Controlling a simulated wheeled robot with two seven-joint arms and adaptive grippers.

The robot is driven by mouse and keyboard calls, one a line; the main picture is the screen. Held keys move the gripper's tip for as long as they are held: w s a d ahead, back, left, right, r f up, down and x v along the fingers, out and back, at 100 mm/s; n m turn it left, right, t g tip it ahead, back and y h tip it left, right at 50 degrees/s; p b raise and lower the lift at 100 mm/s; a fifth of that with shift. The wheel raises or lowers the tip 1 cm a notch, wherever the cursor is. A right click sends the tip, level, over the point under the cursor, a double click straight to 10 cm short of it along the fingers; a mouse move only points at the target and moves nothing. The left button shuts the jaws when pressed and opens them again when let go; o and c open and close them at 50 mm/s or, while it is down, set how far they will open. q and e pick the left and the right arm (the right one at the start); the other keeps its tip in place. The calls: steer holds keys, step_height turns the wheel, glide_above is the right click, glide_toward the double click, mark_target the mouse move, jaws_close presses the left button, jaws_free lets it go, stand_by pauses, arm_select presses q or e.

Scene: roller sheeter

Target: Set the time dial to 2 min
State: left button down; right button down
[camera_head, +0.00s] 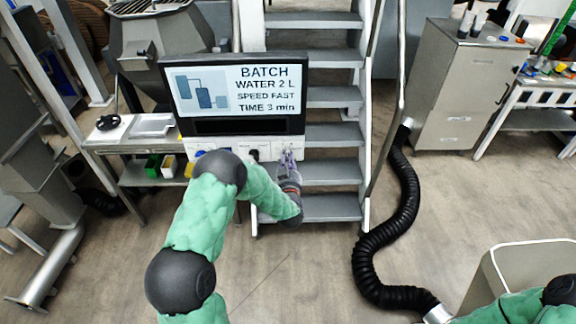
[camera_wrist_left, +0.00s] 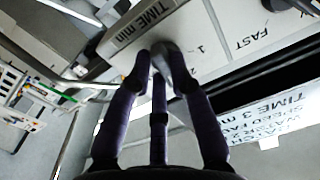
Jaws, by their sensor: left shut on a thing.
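The display screen (camera_head: 237,90) reads BATCH, WATER 2 L, SPEED FAST, TIME 3 min. Below it runs a pale control panel (camera_head: 225,147). My left gripper (camera_head: 289,161) is at the panel's right end. In the left wrist view my left gripper (camera_wrist_left: 160,62) is shut on the time dial (camera_wrist_left: 177,72), beside the TIME min label (camera_wrist_left: 146,22). The fingers cover much of the dial, and its pointer cannot be made out. Small scale numbers and the word FAST (camera_wrist_left: 252,38) show on the panel. My right gripper is out of view.
Metal stairs (camera_head: 330,135) with a handrail rise just behind and right of the panel. A side table (camera_head: 150,125) stands left of it. A black hose (camera_head: 385,235) lies on the floor at right, near a steel cabinet (camera_head: 455,85).

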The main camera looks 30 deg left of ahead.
arm_select(q)
steer(key=shift+d+n+b, duration=0.1)
steer(key=shift+n+b, duration=2.5)
steer(key=shift+n, duration=0.3)
steer(key=shift+r, duration=0.1)
steer(key=c, duration=1.1)
jaws_free()
steer(key=v, duration=1.2)
